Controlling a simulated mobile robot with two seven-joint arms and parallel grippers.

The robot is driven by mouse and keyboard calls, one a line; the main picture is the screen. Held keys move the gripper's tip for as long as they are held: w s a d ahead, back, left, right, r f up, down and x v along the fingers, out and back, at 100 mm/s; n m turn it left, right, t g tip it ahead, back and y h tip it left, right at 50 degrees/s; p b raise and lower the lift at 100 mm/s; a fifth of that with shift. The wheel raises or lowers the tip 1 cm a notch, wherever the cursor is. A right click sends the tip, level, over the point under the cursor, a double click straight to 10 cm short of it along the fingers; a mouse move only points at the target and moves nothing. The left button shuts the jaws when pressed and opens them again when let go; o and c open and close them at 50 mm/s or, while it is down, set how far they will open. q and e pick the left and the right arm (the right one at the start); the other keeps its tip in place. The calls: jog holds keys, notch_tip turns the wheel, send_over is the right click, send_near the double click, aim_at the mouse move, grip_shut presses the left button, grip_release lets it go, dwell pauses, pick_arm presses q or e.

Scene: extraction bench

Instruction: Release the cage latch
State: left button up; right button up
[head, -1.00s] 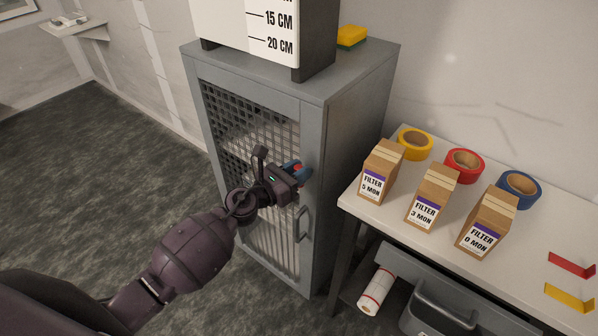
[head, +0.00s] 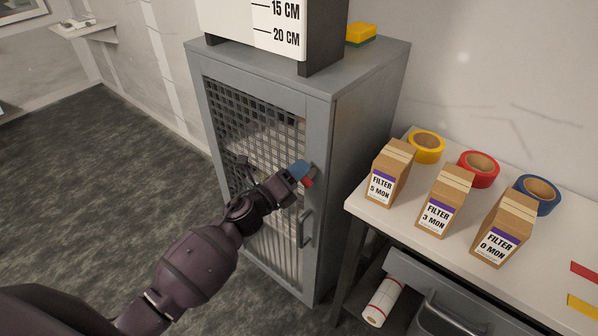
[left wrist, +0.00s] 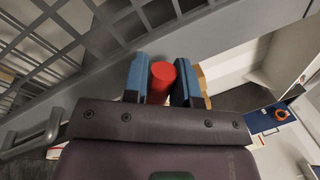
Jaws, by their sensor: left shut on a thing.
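The grey cage cabinet (head: 322,110) stands at the centre of the head view, with a mesh door (head: 272,165) that looks closed. The cage latch has a red knob (head: 308,182) at the door's right edge, above the door handle (head: 304,229). My left gripper (head: 302,174) has blue fingers and is shut on this red knob. In the left wrist view the red knob (left wrist: 160,82) sits between the two blue fingers of my left gripper (left wrist: 160,76). The latch's base is hidden by the gripper. My right gripper is not in view.
A white table (head: 364,206) at the right carries filter boxes (head: 438,203) and tape rolls (head: 478,168). A paper roll (head: 383,301) lies below it. A yellow and green sponge (head: 361,34) rests on the cabinet. The floor left of the cabinet is clear.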

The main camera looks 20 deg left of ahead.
pick_arm(q)
jog(key=shift+f+n, duration=0.25)
jog(key=shift+n, duration=0.85)
jog(key=n, duration=0.1)
jog(key=n+y, duration=0.1)
jog(key=n, duration=0.1)
jog(key=n+t, duration=0.1)
jog(key=n, duration=0.1)
jog(key=shift+a+f, duration=0.1)
jog(key=shift+f, duration=0.25)
jog(key=shift+n+y, duration=0.3)
jog(key=shift+n, duration=0.1)
jog(key=shift+f, duration=0.1)
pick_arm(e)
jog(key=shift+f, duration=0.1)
